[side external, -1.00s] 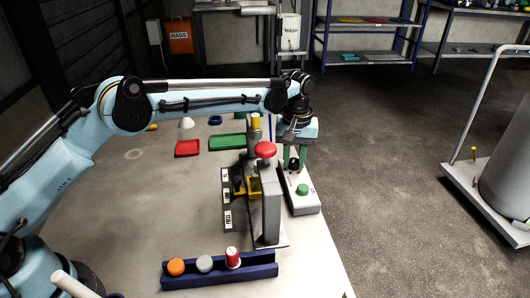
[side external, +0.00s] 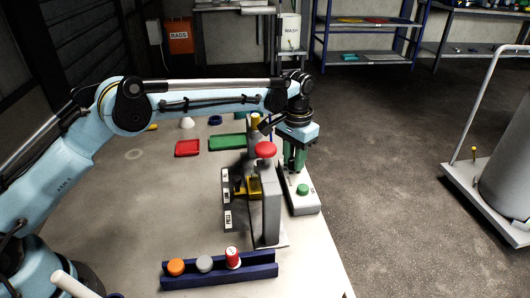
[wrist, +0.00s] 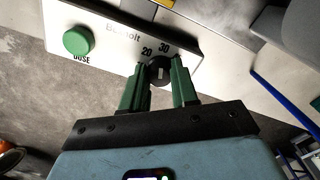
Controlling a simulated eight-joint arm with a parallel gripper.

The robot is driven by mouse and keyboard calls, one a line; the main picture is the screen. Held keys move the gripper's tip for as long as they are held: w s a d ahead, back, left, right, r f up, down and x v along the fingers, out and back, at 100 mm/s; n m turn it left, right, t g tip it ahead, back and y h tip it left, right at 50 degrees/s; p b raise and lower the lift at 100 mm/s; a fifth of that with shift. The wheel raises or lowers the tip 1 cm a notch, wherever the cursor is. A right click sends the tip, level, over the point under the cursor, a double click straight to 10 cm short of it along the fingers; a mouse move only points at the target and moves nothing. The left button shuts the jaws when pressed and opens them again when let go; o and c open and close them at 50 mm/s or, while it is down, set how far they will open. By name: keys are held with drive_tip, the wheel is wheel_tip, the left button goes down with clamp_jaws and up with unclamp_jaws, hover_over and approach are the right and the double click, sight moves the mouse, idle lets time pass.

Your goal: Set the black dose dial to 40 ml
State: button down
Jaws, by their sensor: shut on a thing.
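The black dose dial (wrist: 157,75) sits on the white control box (wrist: 112,33) and carries a short white mark. The printed 20 and 30 show just beyond the dial in the wrist view; I see no 40 there. Which number the mark points at I cannot tell. My gripper (wrist: 158,69) is shut on the dial, one green finger on each side of it. In the side view my gripper (side external: 295,160) points down over the far end of the control box (side external: 306,208) and hides the dial.
A green DOSE button (wrist: 77,40) stands at the box's near end. Left of the box is the grey column with a red knob (side external: 265,150) and a yellow part (side external: 254,187). A blue rack (side external: 220,275) with caps lies in front.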

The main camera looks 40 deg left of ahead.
drive_tip(key=shift+m, duration=2)
drive_tip(key=c, duration=0.9)
unclamp_jaws()
drive_tip(key=shift+o, duration=0.2)
wheel_tip(320, 180, up, 12)
